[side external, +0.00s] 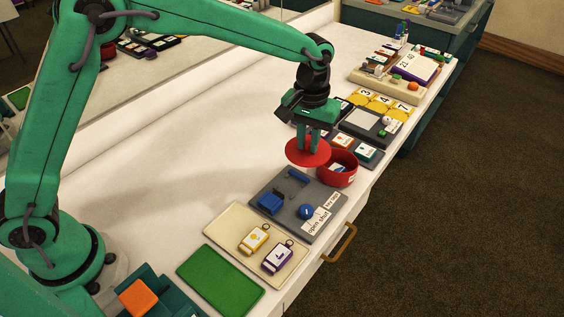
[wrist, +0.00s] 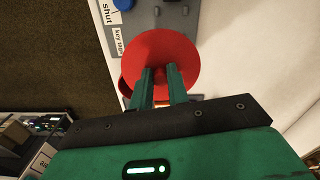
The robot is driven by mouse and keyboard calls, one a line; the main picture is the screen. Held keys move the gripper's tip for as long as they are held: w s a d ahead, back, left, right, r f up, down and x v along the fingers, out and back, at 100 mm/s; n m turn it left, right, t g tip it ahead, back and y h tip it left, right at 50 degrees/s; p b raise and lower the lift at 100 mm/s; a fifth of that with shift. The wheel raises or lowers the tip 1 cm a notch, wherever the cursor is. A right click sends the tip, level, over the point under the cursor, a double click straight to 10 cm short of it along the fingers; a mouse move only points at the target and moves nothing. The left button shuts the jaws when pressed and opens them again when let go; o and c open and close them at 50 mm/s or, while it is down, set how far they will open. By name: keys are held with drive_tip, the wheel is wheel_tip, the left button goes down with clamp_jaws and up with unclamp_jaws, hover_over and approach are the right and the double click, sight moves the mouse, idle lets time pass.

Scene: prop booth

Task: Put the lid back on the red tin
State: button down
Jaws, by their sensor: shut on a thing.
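My gripper (side external: 314,136) is shut on the red lid (side external: 302,157), a flat round disc held about level. The red tin (side external: 346,175) stands open on the table just right of the lid in the side view, with something pale and blue inside it. The rest of the tin is hidden there.
A grey board (side external: 277,217) with blue parts and labels lies in front of the tin. A cream tray (side external: 235,222) with two key tags and a green mat (side external: 220,281) lie nearer. Card trays (side external: 369,127) stand behind. The white table (side external: 170,175) is clear to the left.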

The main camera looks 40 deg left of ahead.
drive_tip(key=shift+w, duration=0.1)
drive_tip(key=w+d+f, duration=0.1)
drive_tip(key=w+d, duration=0.3)
drive_tip(key=w, duration=0.2)
drive_tip(key=shift+w+d, duration=0.2)
drive_tip(key=shift+w, duration=0.2)
idle(0.3)
drive_tip(key=shift+f, duration=0.2)
drive_tip(key=shift+f, duration=1.8)
drive_tip(key=shift+s+f, duration=0.1)
drive_tip(key=shift+f, duration=0.6)
idle(2.1)
drive_tip(key=c, duration=1.3)
unclamp_jaws()
drive_tip(key=shift+o, duration=0.6)
drive_tip(key=o, duration=0.3)
